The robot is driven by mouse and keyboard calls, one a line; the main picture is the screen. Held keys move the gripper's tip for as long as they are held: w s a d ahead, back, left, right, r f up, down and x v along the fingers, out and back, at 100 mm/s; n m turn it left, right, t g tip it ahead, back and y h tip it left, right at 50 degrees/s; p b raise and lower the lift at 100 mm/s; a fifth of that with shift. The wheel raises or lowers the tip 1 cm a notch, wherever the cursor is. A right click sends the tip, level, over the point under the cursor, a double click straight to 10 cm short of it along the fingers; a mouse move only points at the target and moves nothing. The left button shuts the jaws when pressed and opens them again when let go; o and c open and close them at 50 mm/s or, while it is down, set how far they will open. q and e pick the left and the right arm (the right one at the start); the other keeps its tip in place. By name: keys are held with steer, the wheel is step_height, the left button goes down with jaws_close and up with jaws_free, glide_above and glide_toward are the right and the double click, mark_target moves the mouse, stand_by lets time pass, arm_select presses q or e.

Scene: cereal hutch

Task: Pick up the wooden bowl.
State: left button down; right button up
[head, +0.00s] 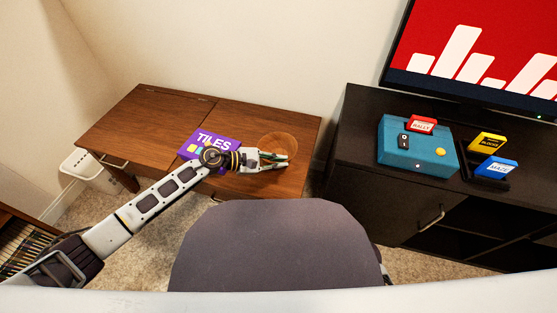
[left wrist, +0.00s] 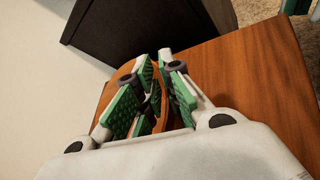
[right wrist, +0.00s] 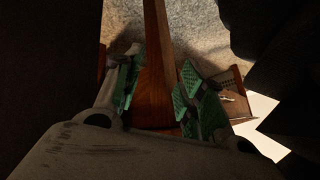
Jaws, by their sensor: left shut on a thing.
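The wooden bowl (head: 279,142) sits at the right end of the brown desk, close in colour to the desk top. My left gripper (head: 284,159) reaches it from the left, at its near side. In the left wrist view the fingers (left wrist: 158,88) are closed on the bowl's orange-brown rim (left wrist: 125,70). The fingers hide part of the bowl, and I cannot tell whether it is off the desk. My right gripper (right wrist: 158,95) shows only in its own wrist view, with its fingers spread apart and a brown wooden piece visible between them.
A purple TILES box (head: 213,141) lies on the desk (head: 150,117) beside my left wrist. A dark chair back (head: 275,245) stands in front. To the right, a black cabinet (head: 362,130) carries a teal console (head: 405,156), game cartridges and a screen (head: 480,50).

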arm_select(q)
step_height(320, 180, up, 9)
steer(key=p, duration=0.3)
steer(key=shift+f, duration=0.15)
step_height(320, 180, up, 19)
steer(key=p, duration=0.6)
arm_select(e)
steer(key=s+d+r+g+h, duration=0.1)
steer(key=d+r, duration=0.1)
steer(key=r, duration=0.6)
steer(key=d+r+n+g+h, duration=0.1)
steer(key=d+r+g, duration=0.1)
steer(key=r, duration=0.6)
steer(key=shift+s, duration=0.35)
